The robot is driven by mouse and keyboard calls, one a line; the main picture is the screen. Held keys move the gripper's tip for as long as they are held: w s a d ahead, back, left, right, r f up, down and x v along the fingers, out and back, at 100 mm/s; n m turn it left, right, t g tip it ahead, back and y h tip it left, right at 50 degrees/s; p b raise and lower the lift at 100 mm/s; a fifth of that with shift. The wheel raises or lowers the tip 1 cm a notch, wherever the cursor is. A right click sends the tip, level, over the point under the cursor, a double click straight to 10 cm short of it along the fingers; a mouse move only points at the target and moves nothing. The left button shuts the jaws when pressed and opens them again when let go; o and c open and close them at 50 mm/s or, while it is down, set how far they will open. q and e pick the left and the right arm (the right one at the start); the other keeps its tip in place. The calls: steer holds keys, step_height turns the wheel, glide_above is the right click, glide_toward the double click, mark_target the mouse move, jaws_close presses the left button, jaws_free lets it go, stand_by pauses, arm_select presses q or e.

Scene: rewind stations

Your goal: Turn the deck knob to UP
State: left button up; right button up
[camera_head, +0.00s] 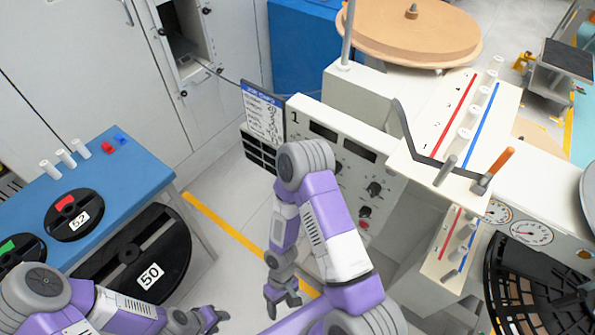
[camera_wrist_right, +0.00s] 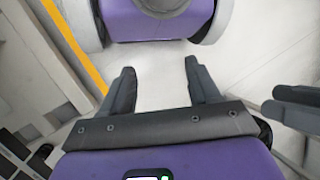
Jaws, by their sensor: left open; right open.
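The white control panel (camera_head: 325,160) of station 1 stands behind my right arm and carries several dark knobs. My arm hides part of the panel. My right gripper (camera_head: 284,303) hangs open and empty below the panel, apart from it; its open fingers show in the right wrist view (camera_wrist_right: 159,70). My left gripper (camera_head: 213,318) is open and empty at lower left.
A blue table (camera_head: 135,170) with black reels stands at left. A crank handle (camera_head: 505,161) with an orange grip sits on the white deck at right. A large tan disc (camera_head: 410,30) lies behind. A yellow line (camera_head: 230,232) crosses the clear floor.

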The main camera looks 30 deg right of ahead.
steer(key=w+d+r+n+h+p, duration=0.2)
steer(key=w+d+r+n+h, duration=0.15)
steer(key=d+h, duration=0.3)
steer(key=w+d+r+n+h+p, duration=0.1)
steer(key=w+d+r+n+h, duration=0.2)
steer(key=d+h, duration=0.4)
steer(key=w+r+n+t+h+p, duration=0.1)
steer(key=w+r+n+t+h, duration=0.15)
steer(key=w+r+t, duration=0.5)
steer(key=w+r+n+t+h+p, duration=0.15)
steer(key=w+r+t+h, duration=0.3)
steer(key=w, duration=0.55)
steer(key=x, duration=0.8)
steer(key=shift+s+f+g+y, duration=0.2)
steer(key=shift+f+g+y, duration=0.05)
steer(key=shift+g+y, duration=0.2)
steer(key=shift+d+n, duration=0.1)
steer(key=shift+n, duration=0.15)
steer(key=c, duration=1)
steer(key=shift+c, duration=0.2)
